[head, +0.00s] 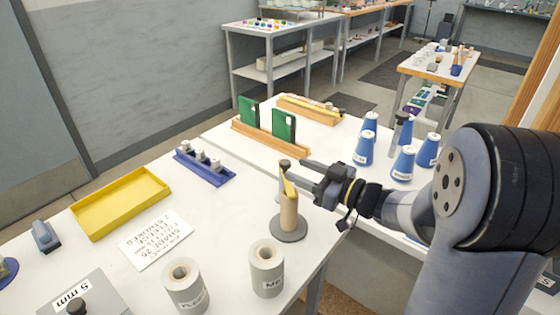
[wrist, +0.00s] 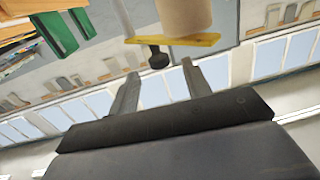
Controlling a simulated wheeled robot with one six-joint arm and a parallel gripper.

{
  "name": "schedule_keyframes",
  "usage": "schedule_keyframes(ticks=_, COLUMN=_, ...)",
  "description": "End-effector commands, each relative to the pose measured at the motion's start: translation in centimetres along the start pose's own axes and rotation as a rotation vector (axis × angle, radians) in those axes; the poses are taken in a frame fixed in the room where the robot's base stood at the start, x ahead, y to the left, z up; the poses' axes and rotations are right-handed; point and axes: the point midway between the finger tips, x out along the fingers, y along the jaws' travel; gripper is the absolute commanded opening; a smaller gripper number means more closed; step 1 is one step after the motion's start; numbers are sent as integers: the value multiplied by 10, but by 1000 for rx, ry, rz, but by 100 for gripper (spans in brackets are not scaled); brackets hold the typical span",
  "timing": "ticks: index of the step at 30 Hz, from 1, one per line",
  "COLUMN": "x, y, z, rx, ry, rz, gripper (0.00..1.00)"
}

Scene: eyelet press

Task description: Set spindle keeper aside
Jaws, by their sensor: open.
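The spindle stands upright on a round dark base (head: 288,229) near the table's front edge. It carries a tan cylinder (head: 289,212), which also shows in the wrist view (wrist: 184,15). At its top is a yellow strip (head: 289,186) with a dark knob (head: 285,163); I take these as the spindle keeper, though I cannot tell which part is meant. In the wrist view the yellow strip (wrist: 190,40) crosses the cylinder's end and the black knob (wrist: 158,58) lies between my finger lines. My gripper (head: 301,170) is open and empty, just right of the knob.
A yellow tray (head: 120,203) lies at left, with a blue holder (head: 205,167) behind. Two grey cylinders (head: 266,268) (head: 185,286) stand in front. Green boards in a wooden rack (head: 270,142) and blue bottles (head: 403,164) are behind. White table lies clear around the spindle's left side.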

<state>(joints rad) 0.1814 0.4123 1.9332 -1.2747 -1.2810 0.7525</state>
Motion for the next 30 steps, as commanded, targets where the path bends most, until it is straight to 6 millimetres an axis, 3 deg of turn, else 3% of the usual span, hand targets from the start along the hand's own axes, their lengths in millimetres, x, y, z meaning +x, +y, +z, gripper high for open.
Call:
schedule_keyframes(ticks=6, x=40, y=-1, z=0, rx=0, ry=0, rz=-3, gripper=46)
schedule_keyframes(ticks=12, x=62, y=-1, z=0, rx=0, ry=0, rz=-2, gripper=46)
schedule_keyframes(ticks=24, x=68, y=0, z=0, rx=0, ry=0, rz=1, gripper=46)
schedule_keyframes(ticks=30, x=68, y=0, z=0, rx=0, ry=0, rz=1, gripper=29)
